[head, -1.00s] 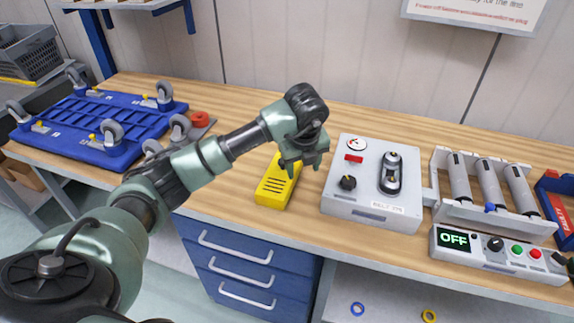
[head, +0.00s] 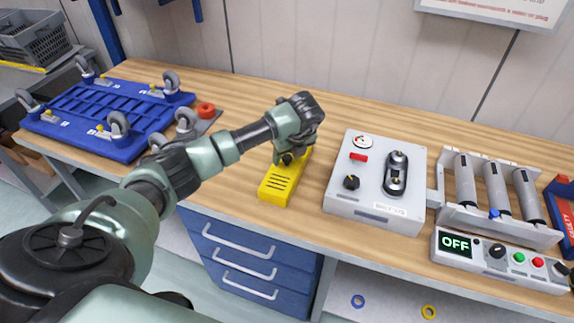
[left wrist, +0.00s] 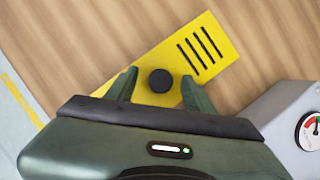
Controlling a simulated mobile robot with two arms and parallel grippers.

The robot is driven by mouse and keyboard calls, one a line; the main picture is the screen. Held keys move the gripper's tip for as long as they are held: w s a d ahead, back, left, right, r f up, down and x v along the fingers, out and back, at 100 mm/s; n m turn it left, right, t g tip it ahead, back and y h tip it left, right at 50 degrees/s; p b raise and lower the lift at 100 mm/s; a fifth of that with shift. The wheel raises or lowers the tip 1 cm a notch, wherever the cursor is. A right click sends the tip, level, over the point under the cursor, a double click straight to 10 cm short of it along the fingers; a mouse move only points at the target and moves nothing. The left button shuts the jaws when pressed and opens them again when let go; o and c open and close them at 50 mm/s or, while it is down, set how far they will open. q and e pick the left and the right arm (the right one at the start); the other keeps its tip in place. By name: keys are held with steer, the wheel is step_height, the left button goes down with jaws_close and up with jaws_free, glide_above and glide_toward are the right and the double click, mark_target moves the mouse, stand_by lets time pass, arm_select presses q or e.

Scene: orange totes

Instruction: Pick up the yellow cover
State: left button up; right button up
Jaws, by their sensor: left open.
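The yellow cover (head: 281,182) lies on the wooden workbench, left of the grey control box. It has dark slots at one end and a round black knob at the other. In the left wrist view the yellow cover (left wrist: 222,55) lies diagonally, and its black knob (left wrist: 160,81) shows between my fingers. My left gripper (head: 290,158) is over the knob end of the cover. In the left wrist view my left gripper (left wrist: 160,88) is open, with one finger on each side of the knob. I cannot tell whether the fingers touch it. My right gripper is not in view.
The grey control box (head: 372,205) with gauge and switches stands close to the right of the cover. A roller unit with an OFF display (head: 456,243) is further right. A blue wheeled frame (head: 85,146) lies at the left. Bench behind the cover is clear.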

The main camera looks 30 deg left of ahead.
arm_select(q)
jaws_close()
steer(key=shift+w, duration=0.1)
stand_by(1.2)
